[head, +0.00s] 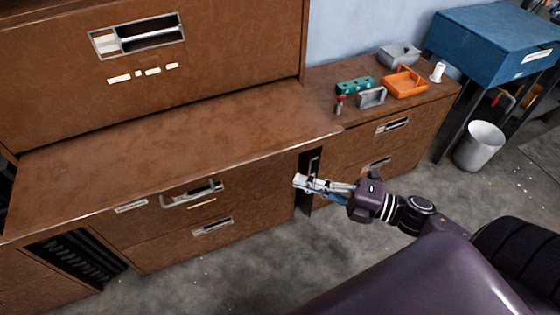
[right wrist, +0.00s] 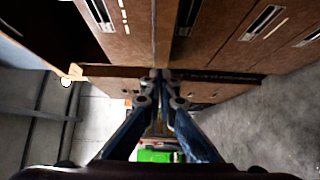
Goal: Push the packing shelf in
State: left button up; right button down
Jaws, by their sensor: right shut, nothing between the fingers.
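The packing shelf appears to be the wide brown board (head: 180,150) jutting out from the brown cabinet in the head view. Its front edge runs from lower left to the right, above a row of drawers. My right gripper (head: 298,181) is shut and empty, in front of the cabinet and a little below the shelf's right front corner in the picture. Whether it touches anything cannot be told. In the right wrist view its fingertips (right wrist: 161,76) meet over a brown edge, which I cannot identify for sure. My left gripper is not in view.
Drawers with metal handles (head: 192,193) lie below the shelf. To the right, a lower cabinet top (head: 345,88) carries an orange tray (head: 404,83), a teal block (head: 355,86) and grey parts. A bin (head: 480,146) stands beyond it. The grey floor in front is clear.

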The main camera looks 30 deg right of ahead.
jog(key=w+a, duration=0.1)
jog(key=w, duration=0.1)
jog(key=w+a+p, duration=0.1)
jog(key=w, duration=0.1)
jog(key=w+a+p, duration=0.1)
jog(key=w, duration=0.1)
jog(key=shift+w+r, duration=0.1)
jog(key=shift+w, duration=0.15)
pick_arm(q)
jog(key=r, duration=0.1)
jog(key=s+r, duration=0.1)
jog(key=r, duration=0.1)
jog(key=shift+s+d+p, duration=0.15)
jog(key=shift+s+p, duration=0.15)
jog(key=shift+p, duration=0.05)
pick_arm(e)
jog(key=shift+w, duration=0.4)
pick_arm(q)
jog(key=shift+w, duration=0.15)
